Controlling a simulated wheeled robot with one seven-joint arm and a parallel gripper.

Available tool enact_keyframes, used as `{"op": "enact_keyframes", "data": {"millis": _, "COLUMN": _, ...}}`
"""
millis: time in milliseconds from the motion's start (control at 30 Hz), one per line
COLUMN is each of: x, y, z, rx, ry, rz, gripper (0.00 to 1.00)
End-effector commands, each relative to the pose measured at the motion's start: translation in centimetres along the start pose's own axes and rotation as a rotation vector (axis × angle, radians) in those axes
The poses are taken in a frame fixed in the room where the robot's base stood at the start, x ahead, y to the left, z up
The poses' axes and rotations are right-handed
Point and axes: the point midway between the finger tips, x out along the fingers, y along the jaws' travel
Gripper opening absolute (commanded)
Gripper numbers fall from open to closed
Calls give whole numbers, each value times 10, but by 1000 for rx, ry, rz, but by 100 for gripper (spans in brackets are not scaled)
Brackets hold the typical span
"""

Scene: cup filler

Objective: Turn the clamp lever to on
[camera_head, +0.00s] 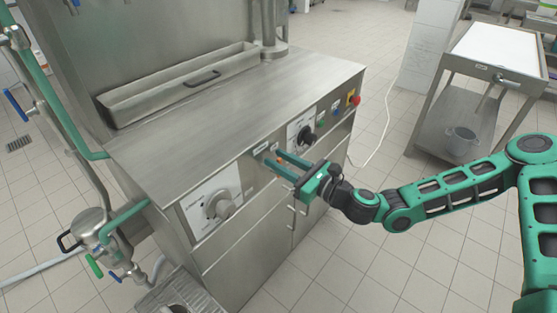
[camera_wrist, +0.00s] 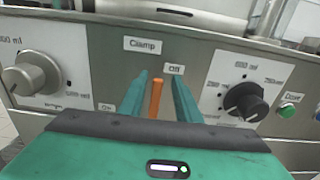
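The clamp lever (camera_wrist: 156,97) is a thin orange bar on the steel front panel, below the "Clamp" label (camera_wrist: 143,45). The "Off" label (camera_wrist: 174,69) is just right of its upper end. The "On" label (camera_wrist: 105,107) is lower left, partly cut off by my gripper. My gripper (camera_wrist: 160,88) is open, with one green finger on each side of the lever and gaps showing between. I cannot tell how deep the fingers reach along it. In the head view my gripper (camera_head: 271,157) is at the panel's middle and hides most of the lever.
A grey dial (camera_wrist: 32,75) is left of the lever, and a black dial (camera_wrist: 245,101) is right of it. A green button (camera_wrist: 286,110) is farther right. In the head view a red button (camera_head: 357,99) sits at the panel's right end. A cart (camera_head: 470,105) stands apart at right.

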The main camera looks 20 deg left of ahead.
Motion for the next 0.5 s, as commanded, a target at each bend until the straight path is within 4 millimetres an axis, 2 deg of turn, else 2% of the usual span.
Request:
{"op": "enact_keyframes", "data": {"millis": 233, "x": 1, "y": 0, "z": 0, "rx": 0, "ry": 0, "rz": 0, "gripper": 30}}
{"op": "enact_keyframes", "data": {"millis": 267, "x": 1, "y": 0, "z": 0, "rx": 0, "ry": 0, "rz": 0, "gripper": 28}}
{"op": "enact_keyframes", "data": {"millis": 367, "x": 1, "y": 0, "z": 0, "rx": 0, "ry": 0, "rz": 0, "gripper": 4}}
{"op": "enact_keyframes", "data": {"millis": 400, "x": 1, "y": 0, "z": 0, "rx": 0, "ry": 0, "rz": 0, "gripper": 0}}
{"op": "enact_keyframes", "data": {"millis": 500, "x": 1, "y": -1, "z": 0, "rx": 0, "ry": 0, "rz": -2, "gripper": 0}}
